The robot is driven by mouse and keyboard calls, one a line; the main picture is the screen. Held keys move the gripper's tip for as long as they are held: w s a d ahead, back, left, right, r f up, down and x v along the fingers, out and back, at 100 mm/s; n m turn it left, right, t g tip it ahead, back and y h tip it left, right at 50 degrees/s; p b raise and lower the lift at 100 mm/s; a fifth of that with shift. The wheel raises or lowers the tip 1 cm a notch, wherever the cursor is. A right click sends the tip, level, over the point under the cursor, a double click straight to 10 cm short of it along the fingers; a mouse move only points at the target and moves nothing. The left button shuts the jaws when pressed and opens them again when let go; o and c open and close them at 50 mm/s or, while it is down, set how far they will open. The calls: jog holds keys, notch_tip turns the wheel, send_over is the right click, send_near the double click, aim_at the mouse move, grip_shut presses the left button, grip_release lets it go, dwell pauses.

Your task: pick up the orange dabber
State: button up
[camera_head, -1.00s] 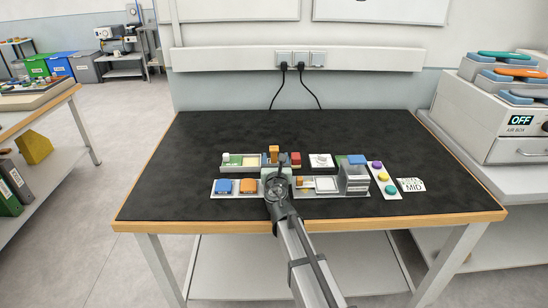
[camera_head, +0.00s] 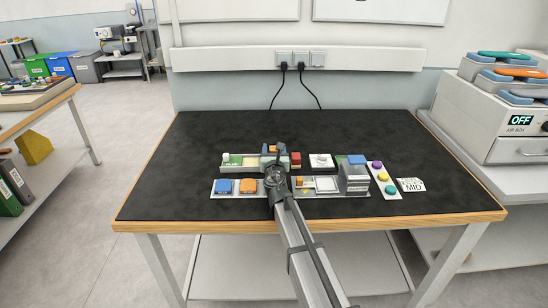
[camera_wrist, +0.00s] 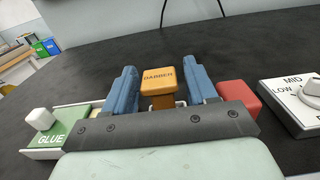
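The orange dabber (camera_wrist: 158,79), a block labelled DABBER on a darker orange-brown stem, stands upright straight ahead in the wrist view. In the head view only its top (camera_head: 273,148) shows past my arm. My gripper (camera_wrist: 160,88) is open, with one blue finger on each side of the dabber and a visible gap on both sides. The dabber's base is hidden behind the gripper's dark crossbar.
A red block (camera_wrist: 240,94) is close by the right finger. A white dial box (camera_wrist: 296,102) stands further right. The dark mat (camera_head: 330,130) behind is clear.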

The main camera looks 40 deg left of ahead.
aim_at(274, 148)
jog(key=c, duration=0.9)
jog(key=shift+r, duration=0.1)
notch_tip(274, 148, up, 10)
jog(key=shift+f, duration=0.2)
jog(key=shift+s+a+r, duration=0.2)
jog(key=shift+s+a, duration=0.1)
jog(key=shift+s, duration=0.15)
jog(key=shift+s+a+f+m+g+h, duration=0.25)
jog(key=shift+s+a+m, duration=0.3)
jog(key=shift+a, duration=0.3)
jog(key=shift+s+a+f+m+g+h, duration=0.15)
jog(key=shift+s+a+f+m+g, duration=0.15)
jog(key=shift+s+a+m, duration=0.4)
jog(key=shift+s+a+f+m+g+h, duration=0.25)
jog(key=shift+s+a+m, duration=0.15)
jog(key=shift+a, duration=0.55)
